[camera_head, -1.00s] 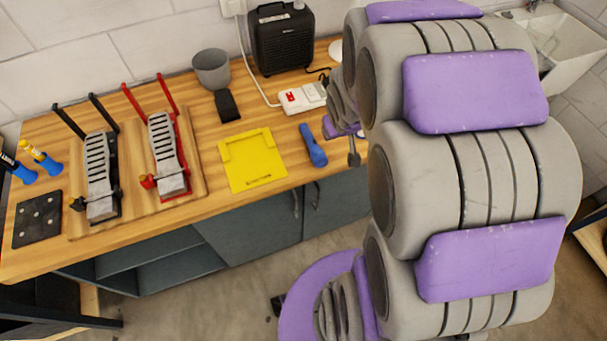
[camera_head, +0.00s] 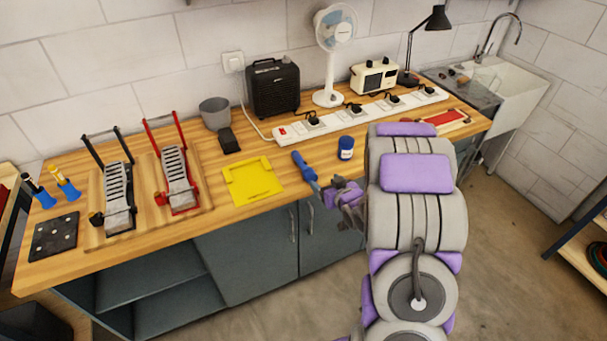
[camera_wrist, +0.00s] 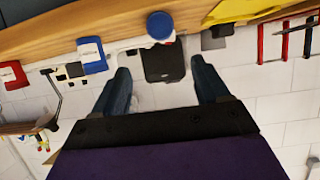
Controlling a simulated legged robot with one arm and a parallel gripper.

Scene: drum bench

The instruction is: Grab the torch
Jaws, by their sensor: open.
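The blue torch (camera_head: 303,165) lies on the wooden bench near its front edge, right of the yellow tray. In the wrist view, a round blue end that looks like the torch (camera_wrist: 160,25) shows beyond the fingertips, roughly between them. My gripper (camera_wrist: 160,78) is open, with two dark fingers spread and nothing between them. In the head view, my gripper (camera_head: 317,188) is at the bench's front edge, close to the near end of the torch. I cannot tell whether it touches. My arm hides part of the bench's right side.
A blue jar (camera_head: 346,148) stands right of the torch. The yellow tray (camera_head: 254,181) lies to its left. A long white power strip (camera_head: 360,118), a black heater (camera_head: 273,88) and a fan (camera_head: 328,97) stand behind. Cabinets (camera_head: 246,240) are below the bench edge.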

